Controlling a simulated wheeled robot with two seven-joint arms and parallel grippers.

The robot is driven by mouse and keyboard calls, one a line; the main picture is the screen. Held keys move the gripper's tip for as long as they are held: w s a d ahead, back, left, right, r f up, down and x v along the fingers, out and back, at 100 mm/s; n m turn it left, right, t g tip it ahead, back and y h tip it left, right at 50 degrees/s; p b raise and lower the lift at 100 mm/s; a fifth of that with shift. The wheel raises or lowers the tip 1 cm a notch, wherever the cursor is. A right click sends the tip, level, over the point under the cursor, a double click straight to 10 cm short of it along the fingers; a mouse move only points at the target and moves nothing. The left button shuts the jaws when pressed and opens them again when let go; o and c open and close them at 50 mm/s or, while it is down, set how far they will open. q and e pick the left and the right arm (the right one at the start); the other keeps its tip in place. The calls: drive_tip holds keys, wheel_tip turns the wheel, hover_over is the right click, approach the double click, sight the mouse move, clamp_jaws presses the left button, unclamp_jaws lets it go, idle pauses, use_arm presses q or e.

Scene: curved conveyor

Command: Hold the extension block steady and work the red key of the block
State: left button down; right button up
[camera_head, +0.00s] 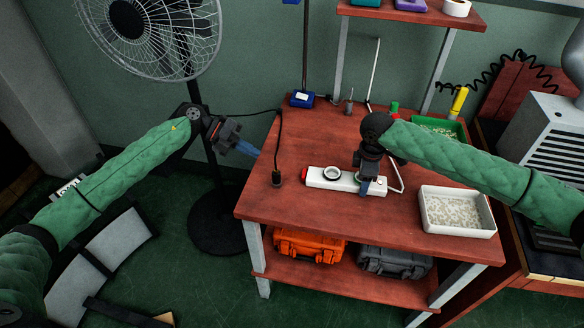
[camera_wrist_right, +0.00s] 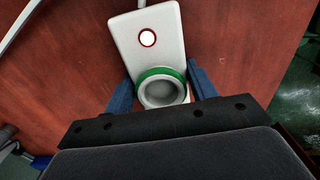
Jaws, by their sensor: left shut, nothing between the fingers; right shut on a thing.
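The white extension block (camera_head: 349,184) lies on the red table, with a round socket on its top and a small red key (camera_head: 304,173) at its left end. My right gripper (camera_head: 366,186) is shut on the block's right part. In the right wrist view, its blue fingers (camera_wrist_right: 163,90) sit on either side of the block (camera_wrist_right: 160,45), beside a green-rimmed socket (camera_wrist_right: 162,89). A white disc with a red rim (camera_wrist_right: 147,38) shows farther along the block. My left gripper (camera_head: 248,149) is shut and empty, near the table's left edge, apart from the block.
A black plug (camera_head: 277,179) stands on the table left of the block, its cord running up and back. A white tray of pellets (camera_head: 458,212) is at right, a green bin (camera_head: 440,128) behind. A fan (camera_head: 150,30) stands at left. The table's front left is clear.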

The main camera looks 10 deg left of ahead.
sight(292, 175)
use_arm(q)
drive_tip(key=x, duration=0.8)
drive_tip(key=r+x, duration=0.1)
drive_tip(key=x, duration=0.3)
drive_tip(key=shift+d, duration=1.15)
